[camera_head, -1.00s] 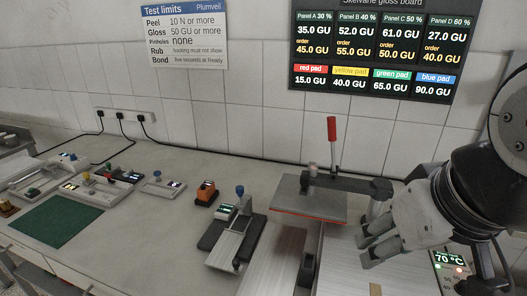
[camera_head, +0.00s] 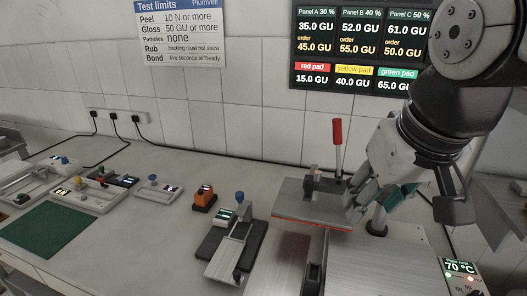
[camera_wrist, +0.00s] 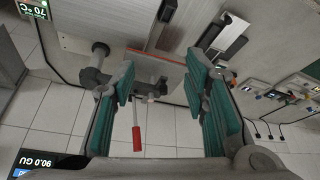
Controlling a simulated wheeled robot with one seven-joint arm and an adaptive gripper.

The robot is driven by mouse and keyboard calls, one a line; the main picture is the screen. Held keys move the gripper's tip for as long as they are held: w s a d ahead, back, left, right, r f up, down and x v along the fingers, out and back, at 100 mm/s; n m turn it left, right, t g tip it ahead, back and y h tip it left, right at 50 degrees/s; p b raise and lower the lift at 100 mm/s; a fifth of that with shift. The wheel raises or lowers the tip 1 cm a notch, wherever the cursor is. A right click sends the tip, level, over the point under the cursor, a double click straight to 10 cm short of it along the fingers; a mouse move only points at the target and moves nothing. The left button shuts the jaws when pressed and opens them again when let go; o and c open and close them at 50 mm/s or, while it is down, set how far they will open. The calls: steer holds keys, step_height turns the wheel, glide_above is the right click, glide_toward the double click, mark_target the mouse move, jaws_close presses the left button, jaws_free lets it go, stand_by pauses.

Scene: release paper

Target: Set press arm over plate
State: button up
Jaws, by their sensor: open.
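The press has a grey upper plate (camera_head: 297,205) with an orange-red lower edge, a dark arm and an upright red handle (camera_head: 337,140). The arm runs to a round post (camera_head: 377,222) at the right. The upper plate hangs mostly left of the silver lower plate (camera_head: 385,268). My gripper (camera_head: 362,200) is open beside the right end of the press arm, partly hiding it. In the wrist view my gripper (camera_wrist: 162,78) has its teal-padded fingers spread, with the red handle (camera_wrist: 138,137) and press arm (camera_wrist: 150,89) showing between them. Contact cannot be told.
A panel reading 70 °C (camera_head: 460,267) stands at the right front. A small black block (camera_head: 313,278) sits at the left edge of the lower plate. A dark stand (camera_head: 232,245), an orange device (camera_head: 204,198) and a green mat (camera_head: 45,228) lie left. The wall is close behind.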

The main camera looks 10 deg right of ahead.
steer(key=w+r+m+g+b, duration=0.1)
steer(key=w+r+g, duration=0.1)
steer(key=w, duration=1.3)
steer(key=m+g, duration=0.1)
steer(key=g, duration=0.1)
glide_above(309, 182)
step_height(309, 182, down, 6)
step_height(309, 182, down, 13)
steer(key=shift+f+p, duration=0.2)
steer(key=shift+p, duration=0.35)
jaws_close()
